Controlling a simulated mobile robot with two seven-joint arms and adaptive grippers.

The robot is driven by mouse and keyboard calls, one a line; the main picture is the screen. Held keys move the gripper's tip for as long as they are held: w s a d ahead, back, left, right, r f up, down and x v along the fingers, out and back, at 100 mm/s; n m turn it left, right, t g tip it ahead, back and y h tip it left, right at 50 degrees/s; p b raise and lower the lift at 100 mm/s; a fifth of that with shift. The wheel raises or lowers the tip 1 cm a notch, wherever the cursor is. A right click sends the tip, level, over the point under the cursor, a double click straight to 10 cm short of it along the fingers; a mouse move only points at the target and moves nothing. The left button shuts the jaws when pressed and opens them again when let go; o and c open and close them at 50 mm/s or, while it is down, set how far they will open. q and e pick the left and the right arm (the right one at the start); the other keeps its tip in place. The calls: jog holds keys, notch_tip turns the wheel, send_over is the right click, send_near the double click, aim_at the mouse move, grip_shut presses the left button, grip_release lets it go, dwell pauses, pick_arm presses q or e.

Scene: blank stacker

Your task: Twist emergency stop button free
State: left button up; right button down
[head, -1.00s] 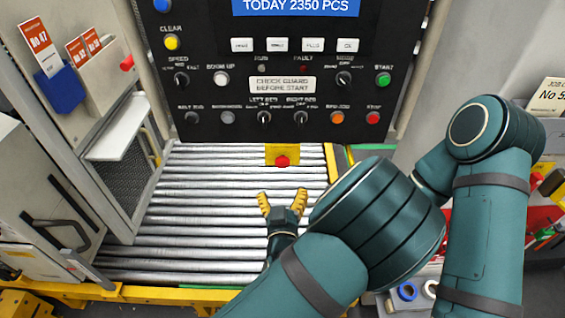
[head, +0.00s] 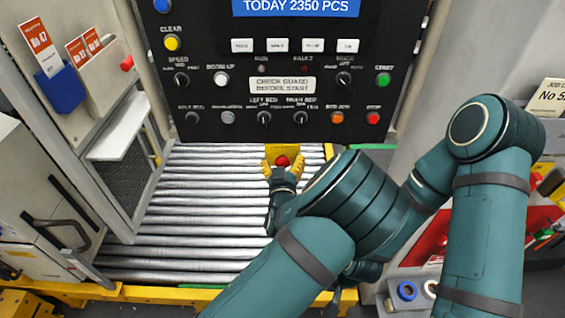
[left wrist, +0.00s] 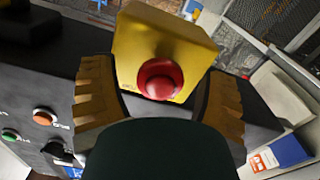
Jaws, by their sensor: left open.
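The red emergency stop button (head: 283,160) sits on a yellow box (head: 272,151) below the control panel, at the far end of the rollers. My left gripper (head: 283,170) is open at the button, with one yellow finger on each side. In the left wrist view the red button (left wrist: 160,79) lies between the spread fingers (left wrist: 158,88), with gaps on both sides, and the yellow box (left wrist: 165,38) is behind it. My right gripper is mostly hidden behind my left arm near the bottom, and its fingers cannot be made out.
The black control panel (head: 210,100) with buttons and knobs stands just above the box. The roller conveyor (head: 190,220) is clear to the left. A cabinet with a blue card holder (head: 58,90) is at the left. A red tray (head: 425,238) lies at the right.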

pick_arm(q)
jog(key=c, duration=1.2)
jog(key=shift+m, duration=0.4)
jog(key=shift+c, duration=0.2)
jog(key=shift+m+b, duration=0.7)
jog(key=shift+m, duration=0.2)
jog(key=shift+m+b, duration=0.4)
jog(key=shift+m, duration=1.1)
